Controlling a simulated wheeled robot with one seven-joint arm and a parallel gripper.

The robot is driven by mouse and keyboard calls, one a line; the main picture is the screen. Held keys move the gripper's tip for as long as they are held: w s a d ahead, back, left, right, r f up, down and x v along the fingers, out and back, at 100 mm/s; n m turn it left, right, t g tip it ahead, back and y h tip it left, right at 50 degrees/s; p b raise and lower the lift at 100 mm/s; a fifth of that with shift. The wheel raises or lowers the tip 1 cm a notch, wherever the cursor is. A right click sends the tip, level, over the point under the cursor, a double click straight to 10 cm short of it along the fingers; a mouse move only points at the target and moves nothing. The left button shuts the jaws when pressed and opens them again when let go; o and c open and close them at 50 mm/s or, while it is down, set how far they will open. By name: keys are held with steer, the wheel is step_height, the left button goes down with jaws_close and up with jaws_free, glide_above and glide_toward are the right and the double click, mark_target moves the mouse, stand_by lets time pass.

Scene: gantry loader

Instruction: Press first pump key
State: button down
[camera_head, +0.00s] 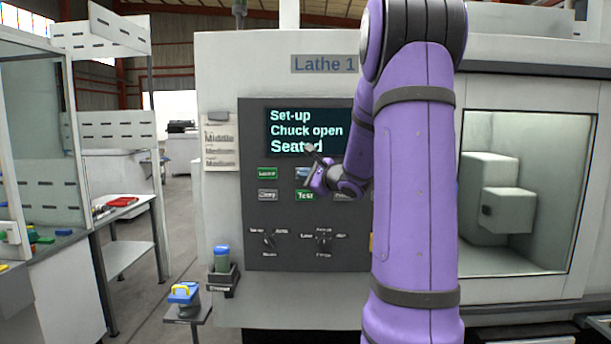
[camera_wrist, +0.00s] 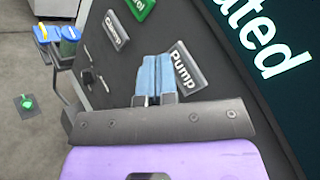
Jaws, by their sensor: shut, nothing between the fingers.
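The pump key (camera_wrist: 187,66), a grey plate with white "Pump" lettering, shows in the wrist view just right of my fingertips. In the head view the pump key (camera_head: 301,172) is in the upper key row under the display, partly covered by my gripper (camera_head: 311,150). My gripper (camera_wrist: 154,65) is shut and empty, its light blue fingers side by side pointing at the panel. The fingertips look very close to the key; I cannot tell whether they touch it.
The display (camera_head: 290,131) reads "Set-up, Chuck open, Seated". A grey clamp key (camera_head: 267,195), green test key (camera_head: 305,195) and another green key (camera_head: 267,173) are close by. Rotary knobs (camera_head: 268,241) are below. A small stand (camera_head: 187,314) is at lower left.

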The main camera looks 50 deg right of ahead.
steer(key=shift+s+a, duration=1.3)
steer(key=shift+a, duration=0.2)
steer(key=s+a+n+g+y, duration=0.2)
steer(key=a+n+g+y, duration=0.35)
steer(key=a, duration=0.85)
steer(key=s+a+n+g+y, duration=0.25)
steer(key=a+n, duration=0.55)
steer(key=a, duration=0.5)
steer(key=s+a+f+n+g+h, duration=0.1)
steer(key=s+a+n+g+h, duration=0.1)
steer(key=s+n, duration=0.4)
steer(key=s+a+f+n+g+h, duration=0.2)
steer(key=s+a+n+h, duration=0.2)
steer(key=s, duration=0.9)
steer(key=n, duration=0.3)
steer(key=shift+s+a+f+h, duration=0.25)
steer(key=shift+s+a+h, duration=0.05)
steer(key=shift+h, duration=0.1)
